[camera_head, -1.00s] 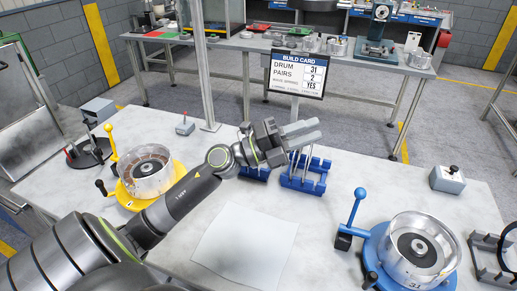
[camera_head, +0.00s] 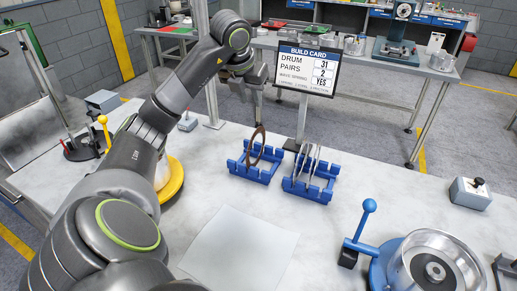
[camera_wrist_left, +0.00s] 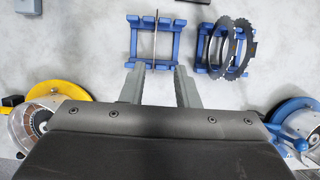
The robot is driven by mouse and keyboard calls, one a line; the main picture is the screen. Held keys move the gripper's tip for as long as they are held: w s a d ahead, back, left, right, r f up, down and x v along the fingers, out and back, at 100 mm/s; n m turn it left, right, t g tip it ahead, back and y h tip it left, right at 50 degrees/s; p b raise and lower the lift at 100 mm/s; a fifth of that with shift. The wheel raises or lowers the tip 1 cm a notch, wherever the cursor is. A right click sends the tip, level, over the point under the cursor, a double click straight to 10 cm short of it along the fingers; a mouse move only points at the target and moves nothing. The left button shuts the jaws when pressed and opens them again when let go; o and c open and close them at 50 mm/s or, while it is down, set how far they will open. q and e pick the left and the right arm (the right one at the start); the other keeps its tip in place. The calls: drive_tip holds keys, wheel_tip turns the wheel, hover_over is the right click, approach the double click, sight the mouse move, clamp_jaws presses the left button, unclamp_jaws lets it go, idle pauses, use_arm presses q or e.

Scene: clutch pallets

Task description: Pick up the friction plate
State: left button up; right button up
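The friction plate (camera_head: 257,146) is a thin brown ring standing on edge in the left blue rack (camera_head: 262,176). In the left wrist view the plate (camera_wrist_left: 155,40) shows edge-on as a thin line in its rack (camera_wrist_left: 134,44). My left gripper (camera_head: 258,108) points down above this rack, apart from the plate. Its two fingers (camera_wrist_left: 161,88) are spread with nothing between them; the plate lies beyond their tips in that view. Dark toothed plates (camera_head: 305,160) stand in the right blue rack (camera_head: 318,194). My right gripper is not in view.
A blue fixture with a metal drum (camera_head: 435,262) and blue-knobbed lever (camera_head: 362,225) stands front right. A yellow fixture (camera_head: 173,182) is partly hidden behind my left arm. A build card (camera_head: 307,70) stands behind the racks. A white sheet (camera_head: 240,250) lies in front.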

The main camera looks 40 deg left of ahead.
use_arm(q)
wheel_tip(320, 180, down, 3)
drive_tip(key=p, duration=0.2)
approach(257, 133)
drive_tip(key=w+d+x, duration=0.1)
drive_tip(key=x, duration=0.4)
drive_tip(key=f, duration=0.1)
drive_tip(key=a+f+p, duration=0.1)
drive_tip(key=f+p, duration=0.1)
drive_tip(key=f, duration=0.1)
drive_tip(key=shift+w+a, duration=0.35)
drive_tip(key=shift+w, duration=0.05)
drive_tip(key=shift+w+a+f+p, duration=0.1)
drive_tip(key=shift+w+f+p, duration=0.15)
drive_tip(key=shift+f, duration=0.35)
clamp_jaws()
drive_tip(key=shift+r, duration=0.1)
